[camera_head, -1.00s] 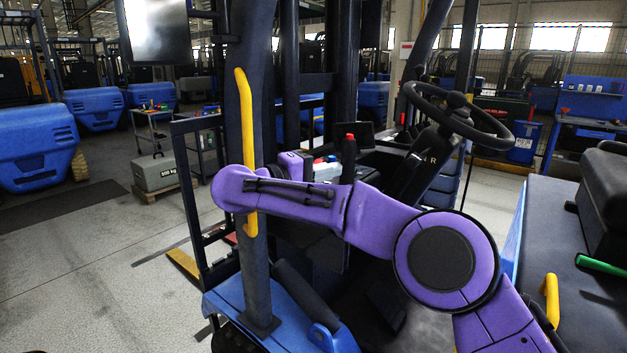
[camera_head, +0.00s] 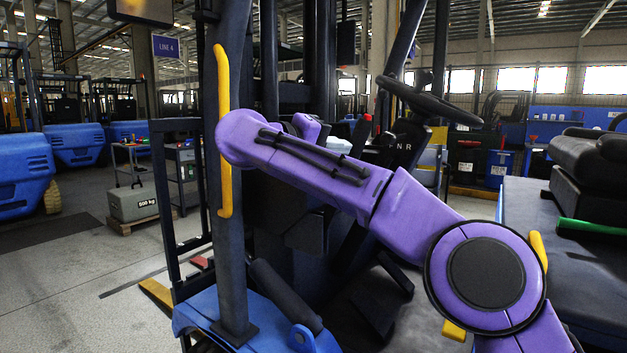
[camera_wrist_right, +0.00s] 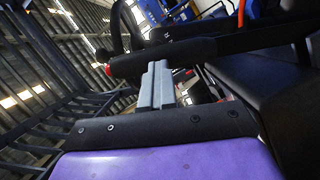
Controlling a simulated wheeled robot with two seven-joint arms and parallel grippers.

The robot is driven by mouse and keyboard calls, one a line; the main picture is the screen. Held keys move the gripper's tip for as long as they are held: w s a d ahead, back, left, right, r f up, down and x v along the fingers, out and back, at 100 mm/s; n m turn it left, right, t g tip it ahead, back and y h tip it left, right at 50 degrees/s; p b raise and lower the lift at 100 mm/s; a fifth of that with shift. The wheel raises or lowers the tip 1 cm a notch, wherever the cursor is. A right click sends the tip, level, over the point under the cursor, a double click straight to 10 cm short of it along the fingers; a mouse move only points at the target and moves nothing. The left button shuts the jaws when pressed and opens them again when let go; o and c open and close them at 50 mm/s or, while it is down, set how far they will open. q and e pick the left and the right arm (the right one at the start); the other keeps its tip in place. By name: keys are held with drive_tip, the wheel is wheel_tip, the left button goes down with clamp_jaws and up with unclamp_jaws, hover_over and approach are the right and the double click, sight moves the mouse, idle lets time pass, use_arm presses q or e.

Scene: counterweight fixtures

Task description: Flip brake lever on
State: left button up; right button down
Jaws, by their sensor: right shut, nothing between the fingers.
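In the right wrist view a dark lever bar with a red tip (camera_wrist_right: 135,62) crosses the upper middle, its red end at the left. It appears to be the brake lever. My right gripper (camera_wrist_right: 156,72) is shut and empty. Its grey fingers come up to the bar's lower edge, and I cannot tell whether they touch it. In the head view a small red tip (camera_head: 367,117) shows beyond my purple right arm, by the steering column. The right fingers are hidden or unclear there. My left gripper is not in view.
The steering wheel (camera_head: 430,100) is just right of the red tip. A dark post with a yellow grab handle (camera_head: 224,130) stands close to my right wrist. A black seat (camera_head: 590,180) and a green handle (camera_head: 590,229) are at the right. Open floor lies left.

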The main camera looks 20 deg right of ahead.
use_arm(q)
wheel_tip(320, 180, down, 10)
drive_tip(key=b, duration=0.8)
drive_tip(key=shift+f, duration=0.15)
use_arm(e)
drive_tip(key=shift+s+d+f+m+t+y, duration=0.15)
drive_tip(key=shift+s+d+f+m, duration=0.2)
drive_tip(key=shift+s+d+m, duration=0.25)
drive_tip(key=shift+s+d+f+m+t+y, duration=0.1)
drive_tip(key=shift+s+d+f+m+y, duration=0.25)
drive_tip(key=shift+s, duration=0.5)
drive_tip(key=shift+s+d+f+m+t, duration=0.1)
drive_tip(key=shift+s+d+f+m, duration=0.3)
drive_tip(key=shift+s+d, duration=0.25)
drive_tip(key=shift+a, duration=0.2)
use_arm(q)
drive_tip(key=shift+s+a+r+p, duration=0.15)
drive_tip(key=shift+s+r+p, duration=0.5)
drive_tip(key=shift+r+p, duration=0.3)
use_arm(e)
drive_tip(key=v, duration=1)
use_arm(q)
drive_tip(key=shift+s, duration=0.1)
use_arm(e)
drive_tip(key=shift+a, duration=0.1)
